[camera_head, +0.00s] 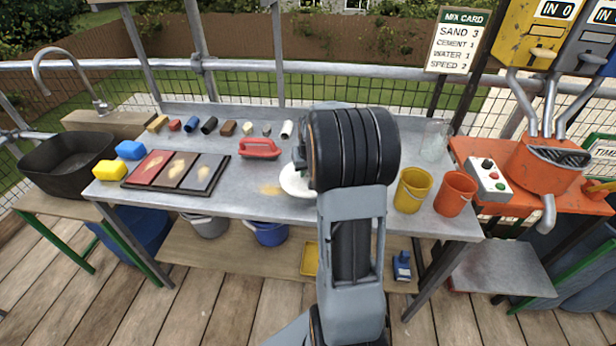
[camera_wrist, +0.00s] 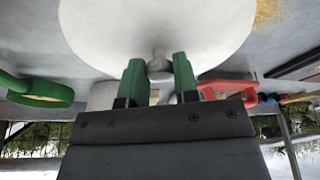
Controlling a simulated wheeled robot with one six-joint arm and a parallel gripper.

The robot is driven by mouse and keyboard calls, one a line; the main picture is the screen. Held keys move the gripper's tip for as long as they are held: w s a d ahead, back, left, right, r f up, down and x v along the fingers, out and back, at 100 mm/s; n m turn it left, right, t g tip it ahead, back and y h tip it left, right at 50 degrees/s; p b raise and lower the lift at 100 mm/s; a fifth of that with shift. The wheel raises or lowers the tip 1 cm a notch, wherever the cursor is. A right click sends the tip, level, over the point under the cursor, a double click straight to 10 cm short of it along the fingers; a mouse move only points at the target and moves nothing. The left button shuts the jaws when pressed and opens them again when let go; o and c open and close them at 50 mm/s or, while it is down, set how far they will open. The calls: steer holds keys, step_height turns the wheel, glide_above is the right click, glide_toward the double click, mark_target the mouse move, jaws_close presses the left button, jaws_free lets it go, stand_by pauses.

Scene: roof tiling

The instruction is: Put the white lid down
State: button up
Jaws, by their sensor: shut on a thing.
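The white lid (camera_head: 296,182) is a round disc over the middle of the grey workbench (camera_head: 240,202), partly hidden behind my arm in the head view. In the wrist view the white lid (camera_wrist: 155,25) fills the top, with its small grey knob between the green fingers of my gripper (camera_wrist: 158,72). My gripper is shut on this knob. The head view hides the fingers behind my arm. The lid is close to the bench top; I cannot tell whether it touches it.
A red-handled float (camera_head: 259,148) lies left of the lid, near a sandy patch (camera_head: 271,190). Yellow (camera_head: 412,190) and orange (camera_head: 455,194) buckets stand to the right. A tray of coloured panels (camera_head: 176,170) lies to the left. A green ring-shaped thing (camera_wrist: 40,92) shows in the wrist view.

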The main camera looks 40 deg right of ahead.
mark_target(308, 175)
steer(key=shift+w+d+f, duration=0.1)
steer(key=shift+w+f, duration=0.05)
steer(key=shift+f, duration=1.65)
steer(key=shift+f, duration=0.1)
steer(key=shift+f+b, duration=0.15)
steer(key=shift+b, duration=0.2)
steer(key=o, duration=0.9)
